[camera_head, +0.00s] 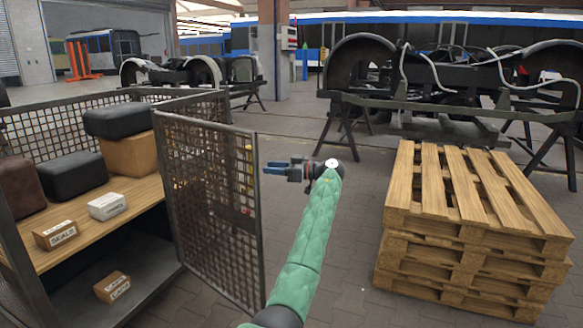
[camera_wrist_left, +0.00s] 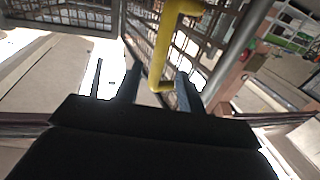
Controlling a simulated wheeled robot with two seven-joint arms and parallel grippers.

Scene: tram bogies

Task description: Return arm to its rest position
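My left arm, in a green quilted sleeve, rises from the bottom middle of the head view. Its left gripper (camera_head: 268,168) points left at the free edge of the mesh cage door (camera_head: 212,190). The door stands swung out from the cage. A yellow handle (camera_head: 249,152) is on the door, just left of the fingertips. In the left wrist view, the two fingers of the left gripper (camera_wrist_left: 158,88) are apart with nothing clamped between them. The yellow handle (camera_wrist_left: 165,45) shows beyond and between them; contact is not visible. My right gripper is in neither view.
The cage's wooden shelf (camera_head: 140,200) holds dark cases and small labelled boxes, left of the door. A stack of wooden pallets (camera_head: 470,215) stands right of my arm. A bogie (camera_head: 400,85) on trestles is behind. Paved floor (camera_head: 345,225) is clear between door and pallets.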

